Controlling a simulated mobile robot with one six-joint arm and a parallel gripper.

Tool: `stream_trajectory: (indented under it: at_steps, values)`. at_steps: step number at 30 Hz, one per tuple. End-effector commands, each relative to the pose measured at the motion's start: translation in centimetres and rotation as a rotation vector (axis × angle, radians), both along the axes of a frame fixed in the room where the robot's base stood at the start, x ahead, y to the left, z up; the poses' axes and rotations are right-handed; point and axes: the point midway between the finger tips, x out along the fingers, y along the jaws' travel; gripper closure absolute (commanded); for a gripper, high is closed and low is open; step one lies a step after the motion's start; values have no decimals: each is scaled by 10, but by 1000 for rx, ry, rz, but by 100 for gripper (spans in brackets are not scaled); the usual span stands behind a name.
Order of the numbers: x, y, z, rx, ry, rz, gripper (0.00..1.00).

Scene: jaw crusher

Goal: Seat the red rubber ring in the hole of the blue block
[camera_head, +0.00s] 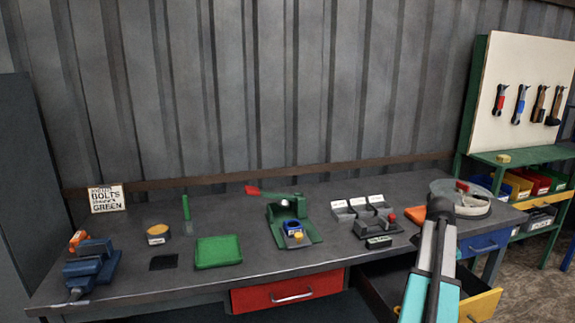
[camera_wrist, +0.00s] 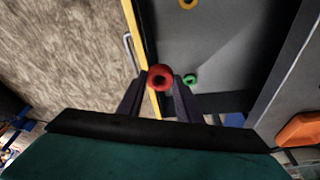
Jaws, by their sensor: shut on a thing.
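In the wrist view my gripper (camera_wrist: 160,82) is shut on the red rubber ring (camera_wrist: 160,77), whose dark centre hole faces the camera. The ring is held between the fingertips, over the edge of an open drawer. In the head view my arm crosses the right front of the bench, and I cannot make out the fingertips or the ring. A small blue piece with a dark round opening, seemingly the blue block (camera_head: 292,227), sits on the green lever press (camera_head: 303,213) at mid-bench. Its details are too small to tell.
The open yellow-fronted drawer (camera_head: 484,306) holds a green ring (camera_wrist: 190,79) and a yellow-orange ring (camera_wrist: 188,4). Grey bins (camera_head: 343,212), a round tray (camera_head: 480,206) and an orange object (camera_head: 412,233) stand on the bench's right. A green pad (camera_head: 218,251) lies left of the press.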

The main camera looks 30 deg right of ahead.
Motion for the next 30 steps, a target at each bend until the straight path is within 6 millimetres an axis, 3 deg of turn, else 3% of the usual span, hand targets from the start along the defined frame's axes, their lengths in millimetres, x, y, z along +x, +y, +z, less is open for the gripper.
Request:
stream_trajectory:
  at_steps: [3, 12, 30]
  values:
    - [31, 23, 0, 0, 0, 100, 89]
    - [98, 79, 0, -2, 0, 348, 89]
    - [207, 215, 0, -1, -1, 850, 89]
